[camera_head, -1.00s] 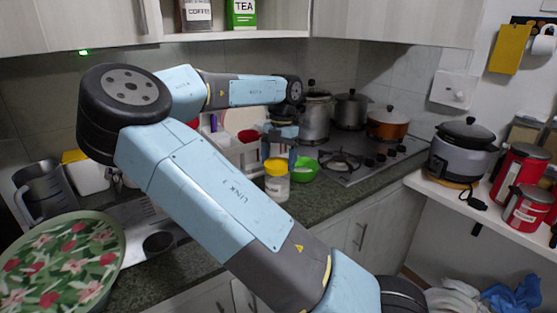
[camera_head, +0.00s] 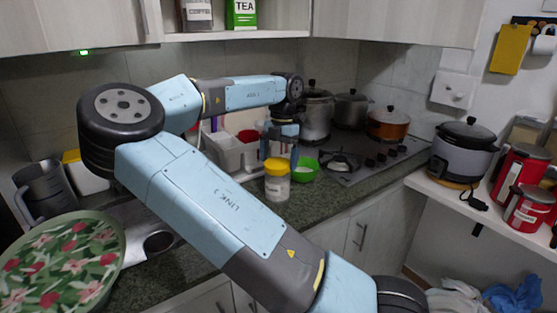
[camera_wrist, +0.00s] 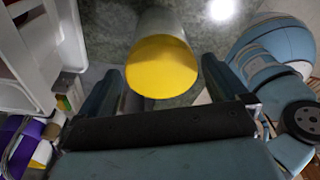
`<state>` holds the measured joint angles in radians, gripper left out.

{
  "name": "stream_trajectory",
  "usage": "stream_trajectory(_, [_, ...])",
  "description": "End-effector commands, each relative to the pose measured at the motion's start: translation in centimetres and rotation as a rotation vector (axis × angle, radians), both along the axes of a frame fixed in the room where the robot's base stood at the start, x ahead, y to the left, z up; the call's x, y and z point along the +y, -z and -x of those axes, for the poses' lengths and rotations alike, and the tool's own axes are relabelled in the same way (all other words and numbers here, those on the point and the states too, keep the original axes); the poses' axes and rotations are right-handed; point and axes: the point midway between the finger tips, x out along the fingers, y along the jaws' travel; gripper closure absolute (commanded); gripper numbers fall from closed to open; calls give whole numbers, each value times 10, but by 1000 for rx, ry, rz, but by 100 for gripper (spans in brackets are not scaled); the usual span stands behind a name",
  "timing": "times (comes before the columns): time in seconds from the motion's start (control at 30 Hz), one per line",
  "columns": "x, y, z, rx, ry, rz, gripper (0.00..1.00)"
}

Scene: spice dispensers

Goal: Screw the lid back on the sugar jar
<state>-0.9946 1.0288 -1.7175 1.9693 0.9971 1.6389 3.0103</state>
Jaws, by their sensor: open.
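The sugar jar (camera_head: 277,188) is a clear jar with pale contents, standing upright on the counter near its front edge. Its yellow lid (camera_head: 276,166) sits on top; I cannot tell whether it is screwed tight. My gripper (camera_head: 281,154) is just above and behind the lid in the head view, pointing down. In the wrist view, the lid (camera_wrist: 162,66) shows between the two open fingers of my gripper (camera_wrist: 161,70), with gaps on both sides. The jar body (camera_wrist: 161,22) extends beyond the lid there.
A green bowl (camera_head: 305,169) stands close to the jar's right. A white rack (camera_head: 232,150) is behind left, and the stove (camera_head: 365,162) with pots is right. A floral tray (camera_head: 62,265) and a grey jug (camera_head: 42,190) are at left.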

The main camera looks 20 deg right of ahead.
Motion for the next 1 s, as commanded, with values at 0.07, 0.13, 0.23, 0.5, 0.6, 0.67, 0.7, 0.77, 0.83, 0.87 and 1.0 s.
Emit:
stream_trajectory(0.07, [-1, -9, -2, -1, -1, 1, 0])
stream_trajectory(0.13, [-3, -20, -3, -1, -1, 1, 0])
stream_trajectory(0.23, [-5, -39, -5, -1, -1, 3, 0])
stream_trajectory(0.5, [-11, -91, -11, -2, 0, 2, 0])
stream_trajectory(0.6, [-13, -106, -12, -1, 1, 3, 0])
stream_trajectory(0.67, [-14, -114, -13, 0, 0, 1, 0])
stream_trajectory(0.7, [-14, -118, -13, 0, 0, 1, 0])
stream_trajectory(0.77, [-15, -123, -14, 0, -1, 1, 0])
stream_trajectory(0.83, [-15, -127, -14, 1, 0, 1, 0])
stream_trajectory(0.87, [-15, -128, -14, 1, 0, 1, 0])
stream_trajectory(1.0, [-18, -129, -13, 1, -5, -4, 0])
